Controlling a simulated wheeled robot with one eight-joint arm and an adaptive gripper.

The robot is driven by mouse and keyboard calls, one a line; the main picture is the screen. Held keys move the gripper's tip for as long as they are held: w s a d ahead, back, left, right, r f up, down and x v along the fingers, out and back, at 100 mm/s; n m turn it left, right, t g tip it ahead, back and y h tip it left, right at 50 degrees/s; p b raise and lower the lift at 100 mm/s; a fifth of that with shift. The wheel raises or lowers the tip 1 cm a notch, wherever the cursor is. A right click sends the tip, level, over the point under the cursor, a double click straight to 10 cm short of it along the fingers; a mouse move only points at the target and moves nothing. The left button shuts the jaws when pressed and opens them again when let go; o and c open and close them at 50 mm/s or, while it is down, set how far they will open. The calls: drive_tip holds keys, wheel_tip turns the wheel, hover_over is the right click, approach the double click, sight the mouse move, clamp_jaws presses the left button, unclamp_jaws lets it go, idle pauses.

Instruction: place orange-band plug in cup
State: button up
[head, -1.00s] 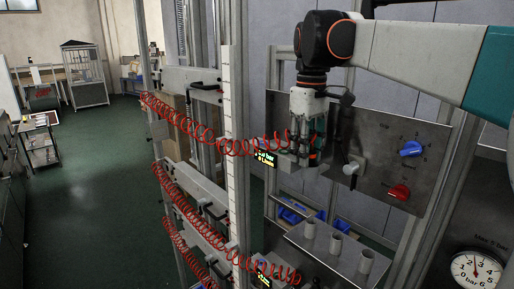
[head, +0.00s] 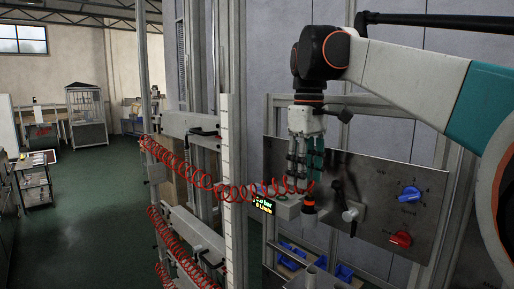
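My gripper (head: 302,182) points down in front of the grey panel, left of the blue knob. The black plug with an orange band (head: 309,202) stands just below the fingertips, above a pale block. The red coiled hose reaches the fingertip area. I cannot tell whether the fingers touch the plug or how far apart they are.
The metal panel carries a blue knob (head: 409,194), a red knob (head: 401,238) and a grey-handled valve (head: 351,214). The red coiled hose (head: 225,191) crosses left of my gripper. A lit display (head: 263,205) and an aluminium post (head: 231,150) stand there too.

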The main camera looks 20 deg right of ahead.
wheel_tip(320, 180, up, 7)
idle(0.3)
drive_tip(key=shift+f, duration=0.1)
idle(0.4)
